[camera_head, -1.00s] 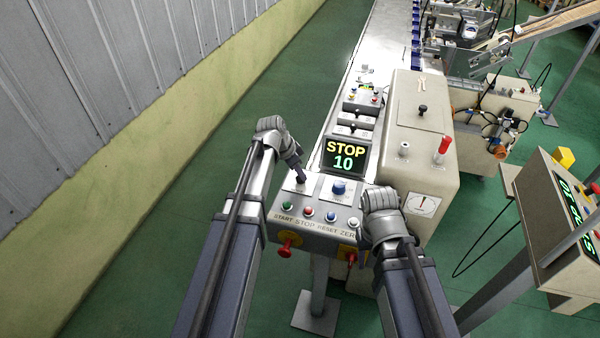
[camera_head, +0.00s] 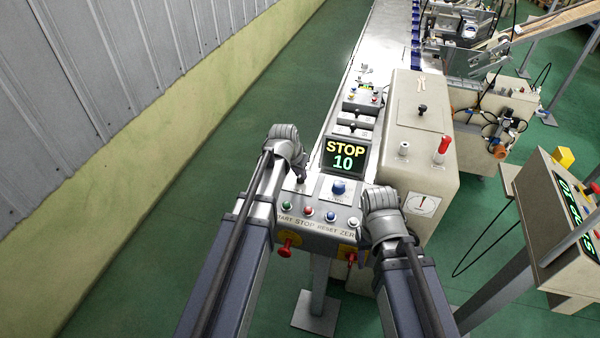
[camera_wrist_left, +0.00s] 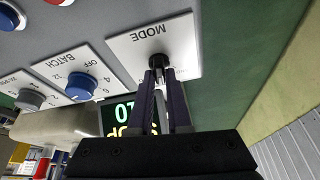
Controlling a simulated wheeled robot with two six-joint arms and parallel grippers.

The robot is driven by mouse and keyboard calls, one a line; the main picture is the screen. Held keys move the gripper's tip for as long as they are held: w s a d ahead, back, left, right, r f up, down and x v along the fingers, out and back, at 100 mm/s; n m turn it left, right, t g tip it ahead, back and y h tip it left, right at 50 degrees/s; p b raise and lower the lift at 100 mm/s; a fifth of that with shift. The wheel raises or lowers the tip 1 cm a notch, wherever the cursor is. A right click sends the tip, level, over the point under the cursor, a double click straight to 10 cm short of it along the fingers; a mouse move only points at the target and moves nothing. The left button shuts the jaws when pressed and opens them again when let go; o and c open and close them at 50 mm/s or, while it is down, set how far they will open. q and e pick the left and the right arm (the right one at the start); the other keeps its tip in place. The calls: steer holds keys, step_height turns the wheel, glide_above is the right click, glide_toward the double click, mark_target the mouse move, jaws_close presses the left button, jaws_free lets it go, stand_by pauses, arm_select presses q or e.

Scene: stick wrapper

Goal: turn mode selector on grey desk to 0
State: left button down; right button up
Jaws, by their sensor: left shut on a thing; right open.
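The mode selector is a small black knob (camera_wrist_left: 157,61) on a white plate marked MODE (camera_wrist_left: 128,43), seen in the left wrist view. My left gripper (camera_wrist_left: 159,77) is shut on this knob, with a dark finger on each side. The knob's pointer and position marks cannot be read. In the head view my left gripper (camera_head: 301,182) reaches down to the upper left of the grey desk (camera_head: 312,232), and my arm covers part of that corner. My right gripper (camera_head: 380,200) is open beside the desk's right edge; its fingertips are hard to make out.
A blue BATCH knob (camera_head: 339,187) sits right of the mode plate. A row of START, STOP, RESET and ZERO buttons (camera_head: 308,211) runs along the front. The display (camera_head: 345,157) reads STOP 10. A beige cabinet (camera_head: 420,150) stands at the right.

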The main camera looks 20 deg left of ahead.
arm_select(q)
steer(key=shift+n+y, duration=0.5)
steer(key=shift+n, duration=0.6)
steer(key=c, duration=0.9)
jaws_free()
steer(key=shift+o, duration=0.2)
steer(key=shift+r, duration=0.1)
steer(key=p+v, duration=0.7)
steer(key=shift+s+r, duration=0.2)
steer(key=shift+s, duration=0.1)
